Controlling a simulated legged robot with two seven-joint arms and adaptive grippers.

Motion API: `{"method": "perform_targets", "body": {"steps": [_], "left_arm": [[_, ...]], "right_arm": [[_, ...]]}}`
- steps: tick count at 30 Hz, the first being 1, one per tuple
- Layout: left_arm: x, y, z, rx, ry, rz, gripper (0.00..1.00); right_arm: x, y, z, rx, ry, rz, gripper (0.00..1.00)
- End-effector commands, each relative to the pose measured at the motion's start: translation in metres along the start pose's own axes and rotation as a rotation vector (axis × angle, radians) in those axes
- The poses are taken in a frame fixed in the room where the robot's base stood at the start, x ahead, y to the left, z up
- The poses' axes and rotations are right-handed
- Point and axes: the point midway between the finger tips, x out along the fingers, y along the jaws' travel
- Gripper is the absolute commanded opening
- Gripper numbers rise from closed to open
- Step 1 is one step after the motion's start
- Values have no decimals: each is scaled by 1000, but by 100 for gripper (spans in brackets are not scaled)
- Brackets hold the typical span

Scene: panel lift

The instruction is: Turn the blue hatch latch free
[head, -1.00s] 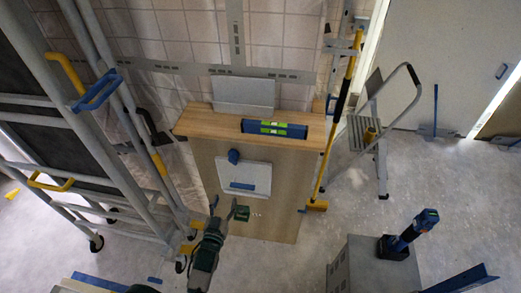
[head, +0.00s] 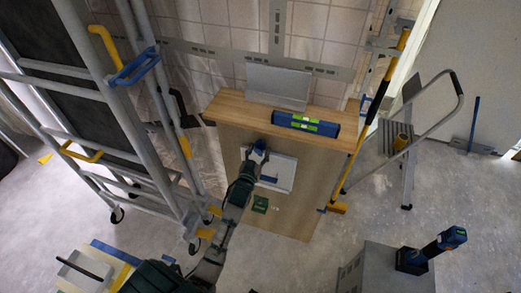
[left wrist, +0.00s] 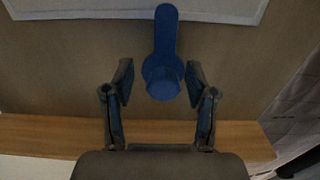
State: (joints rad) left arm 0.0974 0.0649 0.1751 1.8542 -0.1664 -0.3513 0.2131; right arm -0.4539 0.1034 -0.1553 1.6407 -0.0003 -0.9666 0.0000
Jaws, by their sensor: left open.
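The blue hatch latch (head: 260,145) sits at the top edge of the white hatch (head: 284,175) on the front of the wooden panel. In the left wrist view the latch (left wrist: 166,40) has a round knob and a long arm that overlaps the edge of the white hatch (left wrist: 90,10). My left gripper (head: 256,152) is at the latch. In the left wrist view its open fingers (left wrist: 159,82) stand on either side of the knob, with gaps on both sides. Its fingers partly hide the latch in the head view. My right gripper is not in view.
A blue level (head: 307,124) and a grey plate (head: 278,87) are on the wooden top (head: 235,107). A scaffold (head: 130,120) stands at left, a yellow pole (head: 372,120) and step ladder (head: 400,150) at right. A grey box with a blue drill (head: 430,250) stands at front right.

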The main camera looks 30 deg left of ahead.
Motion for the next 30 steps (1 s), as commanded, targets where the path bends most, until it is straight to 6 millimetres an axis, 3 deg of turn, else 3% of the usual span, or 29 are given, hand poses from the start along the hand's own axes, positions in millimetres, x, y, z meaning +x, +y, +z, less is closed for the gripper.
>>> {"method": "perform_targets", "body": {"steps": [4,12,14,19,30], "left_arm": [[9,0,0,0,0,0,57],[10,3,-2,3,1,0,57],[10,3,-2,3,1,0,44],[10,2,-1,1,1,1,2],[10,2,-2,36,0,1,0]], "right_arm": [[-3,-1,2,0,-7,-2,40],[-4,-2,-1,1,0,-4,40],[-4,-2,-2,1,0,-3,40],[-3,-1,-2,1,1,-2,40],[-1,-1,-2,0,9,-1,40]]}}
